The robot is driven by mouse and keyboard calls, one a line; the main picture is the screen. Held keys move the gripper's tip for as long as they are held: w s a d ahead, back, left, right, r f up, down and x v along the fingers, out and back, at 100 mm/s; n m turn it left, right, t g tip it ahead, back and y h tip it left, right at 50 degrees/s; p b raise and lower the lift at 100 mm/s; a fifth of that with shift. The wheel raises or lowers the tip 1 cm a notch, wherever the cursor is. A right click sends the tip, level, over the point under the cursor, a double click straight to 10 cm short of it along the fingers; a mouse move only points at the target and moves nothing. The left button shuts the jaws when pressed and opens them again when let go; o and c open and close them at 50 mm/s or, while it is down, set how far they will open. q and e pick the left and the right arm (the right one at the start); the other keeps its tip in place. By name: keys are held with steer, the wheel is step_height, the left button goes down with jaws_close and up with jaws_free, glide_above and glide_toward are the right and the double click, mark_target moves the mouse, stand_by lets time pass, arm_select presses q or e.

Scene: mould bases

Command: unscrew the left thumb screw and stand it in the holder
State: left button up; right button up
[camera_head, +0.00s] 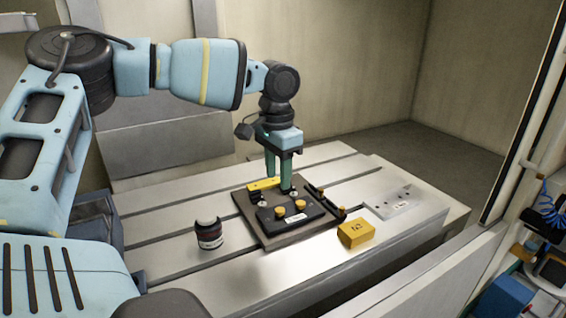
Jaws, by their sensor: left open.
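My left gripper (278,183) points straight down over the back of the dark mould base (287,217), its two green fingers apart with nothing visible between them. Two brass thumb screws show on top of the base: the left thumb screw (279,212) near the front and another (300,204) to its right. Both are in front of the fingers and apart from them. A yellow-topped bar (264,184) lies behind, partly hidden by the fingers. I cannot tell surely which part is the holder. My right gripper is not in view.
A yellow box (356,234) and a pale plate with holes (401,203) lie to the right. A dark rail (326,202) sits at the base's right edge. The slotted table (175,255) is clear in front.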

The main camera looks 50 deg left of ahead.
arm_select(q)
steer(key=shift+w+d+r, duration=0.1)
steer(key=shift+d, duration=0.1)
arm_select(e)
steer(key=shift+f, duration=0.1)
arm_select(q)
step_height(320, 180, down, 6)
steer(key=b, duration=0.3)
steer(key=shift+r, duration=0.1)
steer(key=shift+r+m, duration=0.15)
steer(key=shift+m, duration=0.55)
steer(key=m+p, duration=0.1)
steer(key=m, duration=0.2)
steer(key=shift+m, duration=0.9)
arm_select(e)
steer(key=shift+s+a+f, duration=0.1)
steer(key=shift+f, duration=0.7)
